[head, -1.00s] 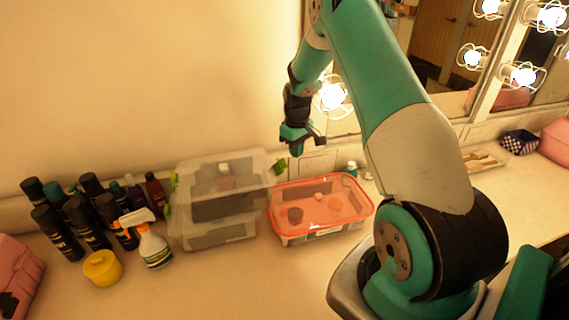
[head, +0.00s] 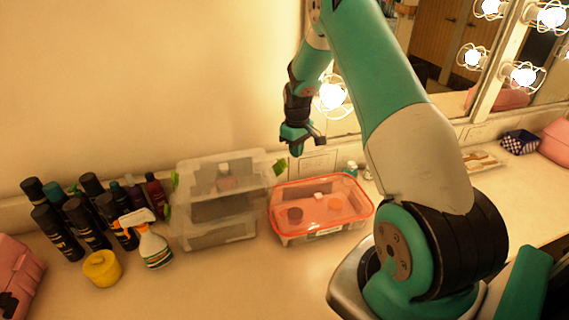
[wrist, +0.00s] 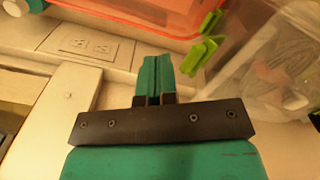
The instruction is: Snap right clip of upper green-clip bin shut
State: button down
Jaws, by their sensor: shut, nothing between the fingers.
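The upper green-clip bin (head: 224,172) is clear with a pale lid and sits stacked on a similar lower bin (head: 220,234). Its right clip (head: 280,165) is green and sticks out from the bin's right end. The wrist view shows a green clip (wrist: 198,55) jutting out beside the clear bin wall (wrist: 262,55), with another green clip (wrist: 211,22) beyond it. I cannot tell which bin that second clip belongs to. My gripper (head: 298,147) is shut and empty, above and right of the right clip. In the wrist view its fingertips (wrist: 156,64) are apart from both clips.
An orange-lidded clear bin (head: 322,205) stands right of the stack. Dark bottles (head: 85,215), a spray bottle (head: 152,245) and a yellow tub (head: 102,268) stand left. A wall outlet (wrist: 88,46) is behind. The counter front is clear.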

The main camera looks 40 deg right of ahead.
aim_at(269, 164)
jog(key=shift+f, duration=0.1)
jog(key=shift+w+a+f+b, duration=0.15)
jog(key=shift+w+a, duration=0.45)
jog(key=shift+a, duration=0.7)
jog(key=shift+w+a+f+b, duration=0.2)
jog(key=shift+w+a, duration=0.45)
jog(key=shift+a, duration=0.6)
jog(key=shift+w+a+f+b, duration=0.15)
jog(key=shift+w+a, duration=0.45)
jog(key=shift+a, duration=0.7)
jog(key=r+p, duration=0.1)
jog(key=r, duration=0.1)
jog(key=r+p, duration=0.1)
jog(key=r, duration=0.1)
jog(key=d+r+p, duration=0.1)
jog(key=shift+s+r+p, duration=0.25)
jog(key=shift+r+p, duration=0.15)
dwell(0.7)
